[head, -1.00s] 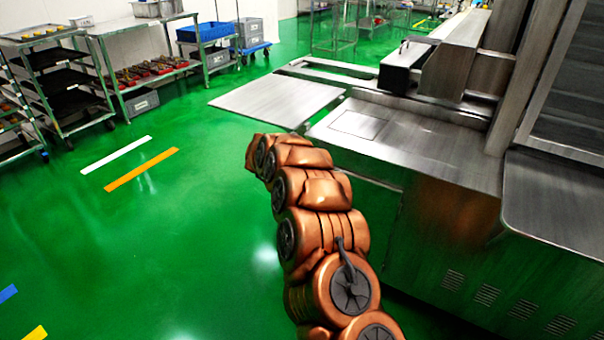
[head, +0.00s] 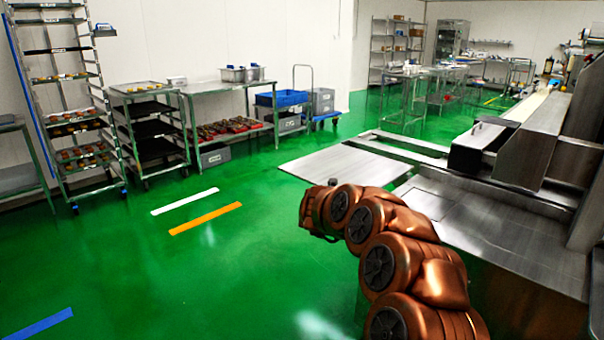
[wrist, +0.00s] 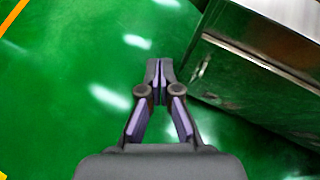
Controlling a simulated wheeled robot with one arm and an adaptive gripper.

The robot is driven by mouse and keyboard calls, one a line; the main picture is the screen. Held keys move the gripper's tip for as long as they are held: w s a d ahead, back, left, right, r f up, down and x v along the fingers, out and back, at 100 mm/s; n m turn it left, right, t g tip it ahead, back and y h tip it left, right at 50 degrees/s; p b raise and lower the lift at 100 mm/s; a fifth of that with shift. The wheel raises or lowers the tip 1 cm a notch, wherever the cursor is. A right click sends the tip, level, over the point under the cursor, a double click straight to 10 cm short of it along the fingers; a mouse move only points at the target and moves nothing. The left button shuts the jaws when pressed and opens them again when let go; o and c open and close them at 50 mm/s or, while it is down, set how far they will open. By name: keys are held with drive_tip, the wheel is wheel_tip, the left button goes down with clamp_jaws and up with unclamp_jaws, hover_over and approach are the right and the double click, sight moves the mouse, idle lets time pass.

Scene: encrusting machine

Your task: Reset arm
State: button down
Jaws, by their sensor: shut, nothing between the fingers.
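My gripper (wrist: 160,68) shows in the wrist view, pointing away over the green floor. Its two fingers are together at the tips with nothing between them. A steel machine corner (wrist: 255,60) lies to the right of the fingertips in that view, apart from them in the picture. In the head view my copper-coloured arm reaches up from the bottom and bends left beside the encrusting machine (head: 500,235). The gripper's fingers cannot be made out there.
A flat steel plate (head: 345,167) juts left from the machine. A tray rack (head: 65,110), a low cart (head: 150,140) and a steel table (head: 215,87) stand along the back wall. The green floor (head: 150,270) left of my arm is clear.

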drive_tip(key=s+a+r+n+t+y, duration=0.3)
drive_tip(key=a+r+n+y, duration=0.4)
drive_tip(key=a+r+n, duration=0.45)
drive_tip(key=s+a+r+n+g+y, duration=0.2)
drive_tip(key=s+a+n+g+y, duration=0.3)
drive_tip(key=s+n, duration=0.75)
drive_tip(key=s+d+f+n+g+h, duration=0.1)
drive_tip(key=s+f+n+g, duration=0.15)
drive_tip(key=s+n, duration=0.45)
drive_tip(key=s+f+n+g, duration=0.15)
drive_tip(key=s+f, duration=0.25)
drive_tip(key=s, duration=0.7)
drive_tip(key=s+d+f+n+g+h, duration=0.35)
drive_tip(key=s+d, duration=0.55)
drive_tip(key=s, duration=0.4)
drive_tip(key=s+d+f+n+g+h, duration=0.35)
drive_tip(key=s+d, duration=0.45)
drive_tip(key=s, duration=0.5)
wheel_tip(320, 180, up, 26)
drive_tip(key=s+t+p, duration=0.1)
drive_tip(key=p, duration=2.3)
drive_tip(key=shift+s+d+r+n+y, duration=0.2)
drive_tip(key=shift+s+d+n+y, duration=0.15)
drive_tip(key=shift+s+d, duration=0.1)
drive_tip(key=shift+a, duration=0.15)
